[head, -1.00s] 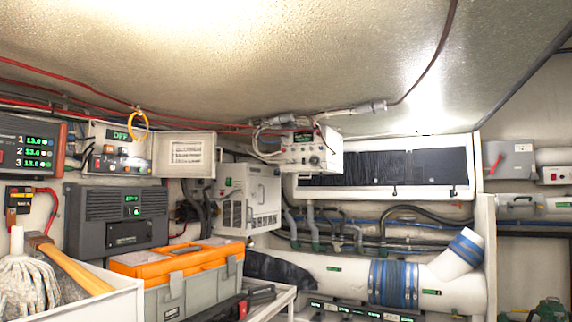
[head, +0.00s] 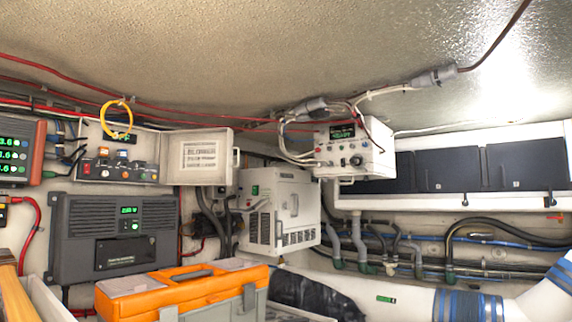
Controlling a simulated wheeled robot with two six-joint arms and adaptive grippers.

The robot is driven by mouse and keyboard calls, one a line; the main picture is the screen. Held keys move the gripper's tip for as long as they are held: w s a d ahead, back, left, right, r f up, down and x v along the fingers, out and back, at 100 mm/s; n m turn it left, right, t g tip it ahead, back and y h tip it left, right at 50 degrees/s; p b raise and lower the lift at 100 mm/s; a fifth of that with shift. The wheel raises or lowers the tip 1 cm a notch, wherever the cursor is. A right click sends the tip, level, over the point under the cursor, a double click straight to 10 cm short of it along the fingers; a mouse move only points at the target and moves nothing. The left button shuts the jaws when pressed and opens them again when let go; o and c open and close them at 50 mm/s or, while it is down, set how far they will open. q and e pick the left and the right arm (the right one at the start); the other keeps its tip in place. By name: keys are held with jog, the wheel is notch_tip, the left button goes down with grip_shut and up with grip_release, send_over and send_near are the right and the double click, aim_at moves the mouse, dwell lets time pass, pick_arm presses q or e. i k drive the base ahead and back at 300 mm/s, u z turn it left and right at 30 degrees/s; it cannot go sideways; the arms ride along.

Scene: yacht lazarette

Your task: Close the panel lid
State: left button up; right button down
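A cream panel box (head: 121,158) with red and other coloured switches and a small green display is on the wall at the left. Its panel lid (head: 196,157), a light door with a printed label and a handle at its right edge, stands swung open to the right of the box. A yellow ring (head: 117,119) hangs in front of the upper part of the box and partly covers the display. Neither of my grippers shows in the head view.
An orange and grey toolbox (head: 185,290) stands below the panel. A dark grey unit (head: 115,237) is mounted under the box. A white cabinet (head: 279,212) and a white instrument box (head: 352,150) are to the right. Red cables run along the ceiling edge.

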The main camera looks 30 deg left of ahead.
aim_at(193, 156)
jog(key=u, duration=0.15)
jog(key=i, duration=1.05)
jog(key=u, duration=1.2)
jog(key=i, duration=0.75)
jog(key=u, duration=0.75)
